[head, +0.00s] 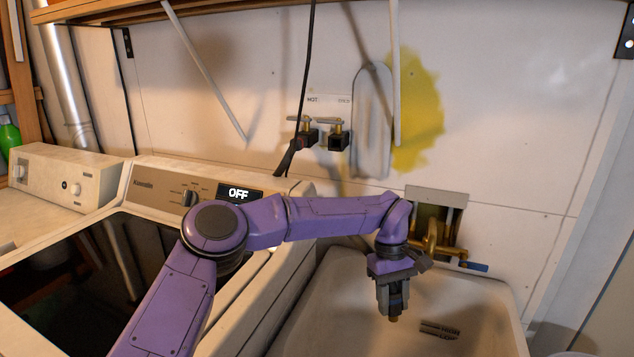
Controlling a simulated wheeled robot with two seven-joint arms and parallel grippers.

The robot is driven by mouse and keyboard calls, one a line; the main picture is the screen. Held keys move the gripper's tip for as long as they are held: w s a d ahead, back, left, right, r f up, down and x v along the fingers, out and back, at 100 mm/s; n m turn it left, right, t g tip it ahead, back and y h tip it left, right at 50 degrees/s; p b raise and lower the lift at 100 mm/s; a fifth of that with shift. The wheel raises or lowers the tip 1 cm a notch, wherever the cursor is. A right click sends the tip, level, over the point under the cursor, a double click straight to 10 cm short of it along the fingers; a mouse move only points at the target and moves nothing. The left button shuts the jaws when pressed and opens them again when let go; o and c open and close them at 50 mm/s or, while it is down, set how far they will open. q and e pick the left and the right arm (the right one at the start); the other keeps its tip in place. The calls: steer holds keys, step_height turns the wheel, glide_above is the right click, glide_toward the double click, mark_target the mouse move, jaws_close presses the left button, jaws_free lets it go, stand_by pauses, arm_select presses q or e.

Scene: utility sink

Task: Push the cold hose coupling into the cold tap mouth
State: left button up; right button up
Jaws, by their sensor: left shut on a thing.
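My left gripper (392,296) hangs pointing down over the utility sink. It is shut on a small dark piece with a brass-coloured end (393,318), which appears to be the cold hose coupling. Most of it is hidden between the fingers, and I see no hose running from it. The cold tap (338,140) is on the back wall, up and to the left of the gripper and well apart from it. It is the right one of two taps under a small label plate. Its mouth is too small and dark to make out. My right gripper is not in view.
The hot tap (308,135) is beside the cold tap, with a dark hose (288,158) near it. A grey ironing-board-shaped panel (372,120) is right of the taps. A brass faucet (437,245) is behind the gripper. The washer (160,187) is at left.

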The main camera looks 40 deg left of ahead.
arm_select(q)
steer(key=w+a+r+n+t+y+p, duration=0.2)
steer(key=a+r+n+t, duration=0.7)
steer(key=n, duration=0.5)
steer(key=w+a+r+n+t+y+p, duration=0.3)
steer(key=a+r+n+t, duration=0.7)
steer(key=a+r+n, duration=0.4)
step_height(320, 180, up, 2)
steer(key=shift+w+a+r+t+y, duration=0.25)
steer(key=shift+t+y, duration=0.05)
steer(key=shift+y, duration=0.5)
steer(key=shift+b+x, duration=1.15)
steer(key=shift+x, duration=1.7)
